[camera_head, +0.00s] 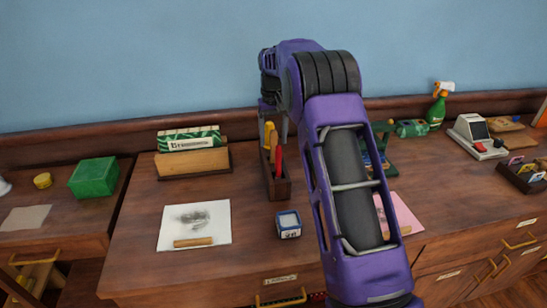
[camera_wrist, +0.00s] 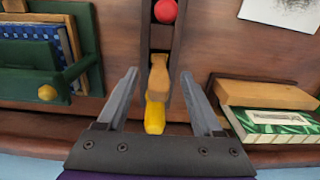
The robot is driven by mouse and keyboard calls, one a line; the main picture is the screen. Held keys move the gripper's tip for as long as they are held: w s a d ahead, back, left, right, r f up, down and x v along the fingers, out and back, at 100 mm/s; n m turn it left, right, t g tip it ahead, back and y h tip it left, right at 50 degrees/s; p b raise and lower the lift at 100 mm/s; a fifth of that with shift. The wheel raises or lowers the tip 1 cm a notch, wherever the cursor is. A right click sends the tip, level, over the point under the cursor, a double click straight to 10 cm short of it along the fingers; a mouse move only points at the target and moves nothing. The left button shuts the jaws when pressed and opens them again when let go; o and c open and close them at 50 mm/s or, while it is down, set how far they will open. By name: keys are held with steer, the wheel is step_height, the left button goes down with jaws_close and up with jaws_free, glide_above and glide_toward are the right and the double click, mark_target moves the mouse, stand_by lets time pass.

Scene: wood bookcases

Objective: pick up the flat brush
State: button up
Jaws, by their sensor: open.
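A wooden holder box (camera_head: 282,188) stands on the desk with several upright handled tools in it. In the wrist view a flared tan wooden handle (camera_wrist: 162,82), which looks like the flat brush, stands beside a yellow handle (camera_wrist: 155,115). A red rounded handle end (camera_wrist: 165,12) is farther along the same box. The bristles are hidden in the box, so I cannot confirm which tool is the brush. My gripper (camera_wrist: 158,73) is open and points down above the box. The tan and yellow handles appear between its fingers, with gaps on both sides.
A wooden block and green-patterned box (camera_head: 190,142) stand left of the holder. A green rack with books (camera_wrist: 45,55) is on the other side. A small blue-and-white box (camera_head: 288,224) and a sketch sheet (camera_head: 195,222) lie nearer the front. The wall is close behind.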

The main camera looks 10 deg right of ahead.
mark_target(274, 162)
steer(key=shift+s+f+b, duration=0.15)
steer(key=shift+f+b, duration=0.15)
steer(key=shift+f, duration=2.7)
jaws_close()
